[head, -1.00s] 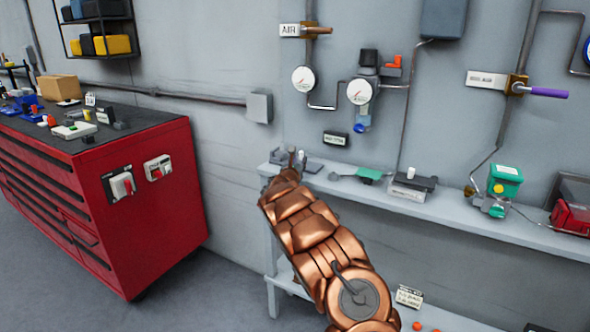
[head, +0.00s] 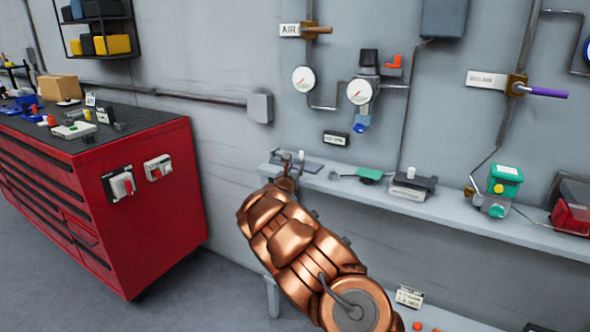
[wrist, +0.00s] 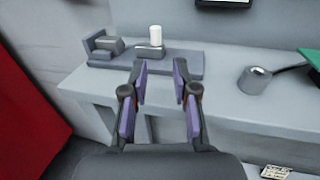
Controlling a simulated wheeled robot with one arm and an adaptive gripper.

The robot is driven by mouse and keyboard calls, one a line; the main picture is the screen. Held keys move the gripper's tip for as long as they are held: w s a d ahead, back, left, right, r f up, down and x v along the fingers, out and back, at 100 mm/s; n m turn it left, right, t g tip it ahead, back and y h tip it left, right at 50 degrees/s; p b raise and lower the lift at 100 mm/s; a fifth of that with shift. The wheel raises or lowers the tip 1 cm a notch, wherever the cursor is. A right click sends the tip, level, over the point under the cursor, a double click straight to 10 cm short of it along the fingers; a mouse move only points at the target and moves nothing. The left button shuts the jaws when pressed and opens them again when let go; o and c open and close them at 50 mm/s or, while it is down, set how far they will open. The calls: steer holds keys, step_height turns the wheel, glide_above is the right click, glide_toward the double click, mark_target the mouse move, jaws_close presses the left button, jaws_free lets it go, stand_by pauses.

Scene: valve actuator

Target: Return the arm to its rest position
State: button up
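My copper-coloured arm (head: 290,240) reaches from the bottom of the head view toward the left end of the grey wall bench. My gripper shows in the wrist view (wrist: 160,85) with its two purple-padded fingers apart and nothing between them. It hangs in front of the bench's edge, below a grey fixture (wrist: 150,60) with a white cylinder (wrist: 156,36) on it. In the head view the gripper is mostly hidden by the arm; only a small part (head: 287,175) shows near the fixture.
The grey bench (head: 440,210) runs along the wall, bearing a green part (head: 370,174) and a green-and-yellow actuator (head: 503,185). Gauges and valves hang above. A red tool cabinet (head: 150,220) stands at left. Open floor (head: 215,290) lies between cabinet and bench.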

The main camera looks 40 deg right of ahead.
steer(key=s+a+r+m+g+h+p, duration=0.1)
steer(key=s+r+m+g+h+p, duration=0.15)
steer(key=s+r+m+g, duration=1.15)
steer(key=s+a+r+m+t+y, duration=0.1)
steer(key=s+a+m, duration=0.15)
steer(key=s, duration=0.55)
steer(key=s+a+r+m+t+y, duration=0.1)
steer(key=s+a+r+m, duration=0.15)
steer(key=s, duration=0.55)
steer(key=s+a+f+m+y+p, duration=0.1)
steer(key=s+a+f+y, duration=0.4)
steer(key=a, duration=0.8)
steer(key=s+a+f+m+y+p, duration=0.1)
steer(key=s+a+f+m+y, duration=0.2)
steer(key=s+a, duration=0.8)
steer(key=s+a+f+m+y, duration=0.2)
steer(key=s+a+f+y, duration=0.5)
steer(key=a, duration=0.9)
steer(key=shift+s+f+p, duration=0.15)
steer(key=shift+s+p, duration=0.25)
steer(key=shift+s, duration=0.15)
